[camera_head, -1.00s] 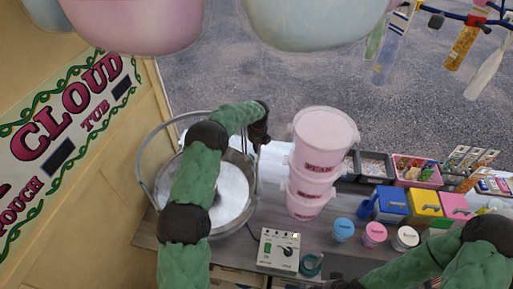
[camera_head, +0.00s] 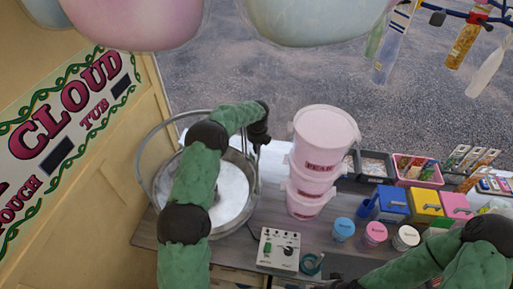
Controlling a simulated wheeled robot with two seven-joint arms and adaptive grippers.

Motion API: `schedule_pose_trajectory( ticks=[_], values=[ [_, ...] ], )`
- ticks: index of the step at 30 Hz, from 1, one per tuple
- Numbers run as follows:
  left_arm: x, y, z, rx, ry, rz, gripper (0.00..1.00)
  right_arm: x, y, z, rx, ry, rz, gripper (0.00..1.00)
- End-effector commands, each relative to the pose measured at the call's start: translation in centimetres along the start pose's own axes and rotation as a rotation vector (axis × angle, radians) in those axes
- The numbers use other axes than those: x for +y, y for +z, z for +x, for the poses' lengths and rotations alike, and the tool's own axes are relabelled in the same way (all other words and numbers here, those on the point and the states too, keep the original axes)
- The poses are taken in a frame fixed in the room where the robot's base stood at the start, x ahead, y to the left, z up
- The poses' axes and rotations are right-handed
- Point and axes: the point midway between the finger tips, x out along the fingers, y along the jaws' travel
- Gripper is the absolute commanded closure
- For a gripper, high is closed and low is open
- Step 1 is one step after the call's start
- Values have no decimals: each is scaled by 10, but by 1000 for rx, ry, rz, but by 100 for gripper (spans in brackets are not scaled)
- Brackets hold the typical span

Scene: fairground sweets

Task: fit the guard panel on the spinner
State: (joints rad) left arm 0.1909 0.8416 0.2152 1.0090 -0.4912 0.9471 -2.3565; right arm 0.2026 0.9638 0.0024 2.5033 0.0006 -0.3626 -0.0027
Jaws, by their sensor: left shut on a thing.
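The spinner is a round metal bowl (camera_head: 236,218) with a white inside, at left on the counter. A grey curved rim (camera_head: 143,170) stands around its back and left side; I cannot tell how much of it belongs to the guard panel. My left gripper (camera_head: 258,146) is at the bowl's back right edge, shut on a thin thing that I take to be the guard panel. My left arm crosses over the bowl and hides its middle, and the held part is mostly hidden. My right arm is at the lower right; its gripper (camera_head: 343,285) barely shows at the bottom edge.
Stacked pink tubs (camera_head: 322,150) stand close right of the spinner. A control box (camera_head: 279,250) sits in front. Several small jars (camera_head: 374,233) and coloured bins (camera_head: 425,203) fill the right. A signboard (camera_head: 65,135) borders the left; big floss clouds (camera_head: 135,20) hang above.

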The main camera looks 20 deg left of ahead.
Motion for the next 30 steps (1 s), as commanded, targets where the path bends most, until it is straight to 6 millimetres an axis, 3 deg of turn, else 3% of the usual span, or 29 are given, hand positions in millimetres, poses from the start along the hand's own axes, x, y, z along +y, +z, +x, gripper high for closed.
schedule_pose_trajectory(
  ticks=[14,15,18,25,28,30],
  values=[
    [0,1,0,-2,-1,-1,100,1,0,2,0,0,0,60],
    [0,1,0,-2,-1,-1,88,1,0,2,0,0,0,60],
    [0,1,0,-2,-1,-1,63,1,0,2,0,0,0,60],
    [0,0,1,-1,-1,0,63,1,0,2,0,0,0,60],
    [0,-1,3,2,1,0,40,1,0,2,0,0,0,60],
    [0,-1,2,1,1,0,35,1,0,2,0,0,0,60]
  ],
)
